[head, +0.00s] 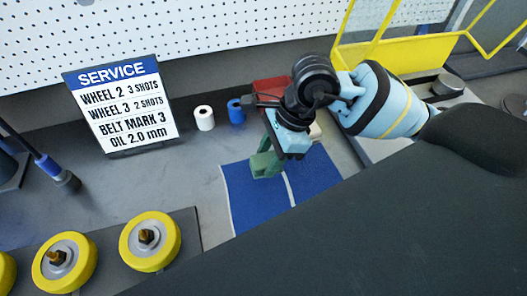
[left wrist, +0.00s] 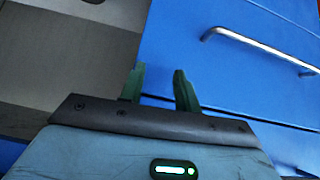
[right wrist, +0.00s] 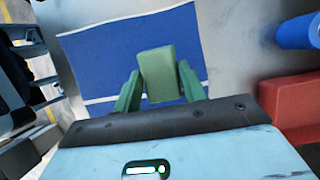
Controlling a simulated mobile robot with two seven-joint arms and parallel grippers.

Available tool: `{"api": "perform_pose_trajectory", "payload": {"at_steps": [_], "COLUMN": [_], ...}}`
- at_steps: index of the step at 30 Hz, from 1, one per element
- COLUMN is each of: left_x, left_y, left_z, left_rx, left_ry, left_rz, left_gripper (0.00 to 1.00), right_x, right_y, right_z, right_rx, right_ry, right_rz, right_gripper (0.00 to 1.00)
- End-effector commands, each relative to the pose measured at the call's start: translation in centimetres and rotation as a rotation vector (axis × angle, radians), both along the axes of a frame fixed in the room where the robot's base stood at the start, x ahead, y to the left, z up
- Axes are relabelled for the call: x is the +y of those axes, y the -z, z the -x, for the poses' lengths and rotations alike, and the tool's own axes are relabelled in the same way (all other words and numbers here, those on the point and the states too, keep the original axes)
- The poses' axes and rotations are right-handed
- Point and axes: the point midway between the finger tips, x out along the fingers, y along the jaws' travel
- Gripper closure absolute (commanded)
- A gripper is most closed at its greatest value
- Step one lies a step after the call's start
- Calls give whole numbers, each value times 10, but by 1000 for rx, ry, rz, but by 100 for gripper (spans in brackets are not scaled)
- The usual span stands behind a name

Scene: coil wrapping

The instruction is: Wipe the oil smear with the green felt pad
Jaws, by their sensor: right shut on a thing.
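My right gripper (head: 267,160) is shut on the green felt pad (right wrist: 157,76), a small block held between its two green fingers. In the head view the pad and fingers are hard to tell apart, low over or on the blue mat (head: 238,199); I cannot tell whether the pad touches it. The mat, with white lines, also shows in the right wrist view (right wrist: 90,60). My left gripper (left wrist: 160,85) is open and empty in front of blue drawers (left wrist: 235,75) and is outside the head view. I cannot make out the oil smear.
Yellow wheels (head: 150,241) stand on a rail at the front left. A service sign (head: 120,105), a white roll (head: 204,118), a blue roll (head: 236,110) and a red bin (head: 272,90) stand behind.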

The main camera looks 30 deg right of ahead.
Motion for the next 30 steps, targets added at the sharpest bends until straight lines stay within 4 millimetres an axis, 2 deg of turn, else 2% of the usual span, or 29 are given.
{"api": "perform_pose_trajectory", "payload": {"at_steps": [5,6,10,14,19,30], "left_x": [0,0,1,1,1,1], "left_y": [0,0,0,0,0,0], "left_z": [0,0,0,0,-1,-1], "left_rx": [-1,-1,-2,-2,-2,-2], "left_ry": [1,1,3,4,4,4], "left_rz": [-1,-1,-2,-3,-3,-3], "left_gripper": [68,68,68,68,68,68], "right_x": [0,0,0,0,0,-3], "right_y": [0,0,0,0,3,10], "right_z": [0,0,0,0,-1,0], "right_rx": [0,0,0,0,-1,1], "right_ry": [0,0,0,-14,-130,-633], "right_rz": [0,-1,-1,0,0,1], "right_gripper": [81,62,77,77,77,77]}}
